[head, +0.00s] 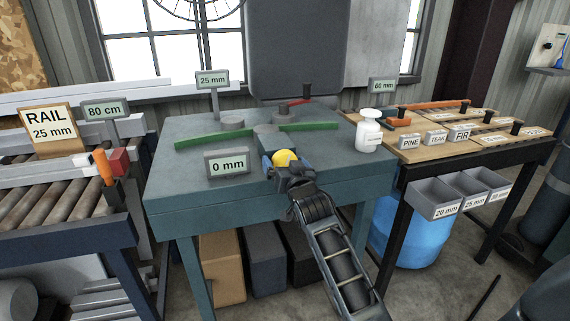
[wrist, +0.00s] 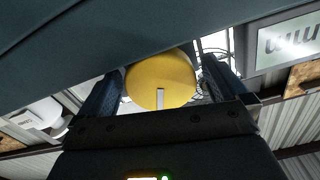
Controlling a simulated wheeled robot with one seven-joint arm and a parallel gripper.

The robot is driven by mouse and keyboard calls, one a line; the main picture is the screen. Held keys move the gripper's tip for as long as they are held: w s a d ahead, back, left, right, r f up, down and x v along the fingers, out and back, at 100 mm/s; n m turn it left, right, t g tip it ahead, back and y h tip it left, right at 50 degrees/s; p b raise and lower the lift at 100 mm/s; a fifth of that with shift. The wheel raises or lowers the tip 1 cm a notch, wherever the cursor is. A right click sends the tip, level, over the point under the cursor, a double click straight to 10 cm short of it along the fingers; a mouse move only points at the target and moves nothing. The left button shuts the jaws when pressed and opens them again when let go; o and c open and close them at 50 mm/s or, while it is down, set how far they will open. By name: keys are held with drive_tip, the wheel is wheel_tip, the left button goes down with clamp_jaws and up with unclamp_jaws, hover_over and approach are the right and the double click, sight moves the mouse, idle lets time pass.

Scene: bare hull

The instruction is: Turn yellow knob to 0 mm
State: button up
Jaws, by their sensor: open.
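The yellow knob (head: 285,157) sits on the dark teal table (head: 180,158) near its front edge, just right of the "0 mm" sign (head: 228,162). In the wrist view the yellow knob (wrist: 160,80) is a round yellow disc with a pale line mark on its face. My gripper (head: 284,165) is at the knob; in the wrist view its fingers (wrist: 165,88) stand apart, one on each side of the knob. I cannot tell whether either finger touches it. The "25 mm" sign (head: 213,78) and "60 mm" sign (head: 383,86) stand farther back.
Green bars (head: 308,127) and grey round parts lie behind the knob. A white bottle (head: 368,132) stands at the table's right. A roller rack (head: 50,185) with an "80 cm" sign is at left. A wooden-topped table (head: 420,152) with bins is at right.

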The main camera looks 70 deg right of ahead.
drive_tip(key=c, duration=1)
drive_tip(key=n+p, duration=0.1)
drive_tip(key=n, duration=0.2)
drive_tip(key=shift+r+p, duration=0.1)
drive_tip(key=shift+p, duration=0.2)
drive_tip(key=shift+n, duration=0.8)
drive_tip(key=o, duration=1)
drive_tip(key=b+v, duration=0.1)
drive_tip(key=v, duration=0.6)
drive_tip(key=shift+s+a, duration=0.25)
drive_tip(key=shift+s, duration=0.05)
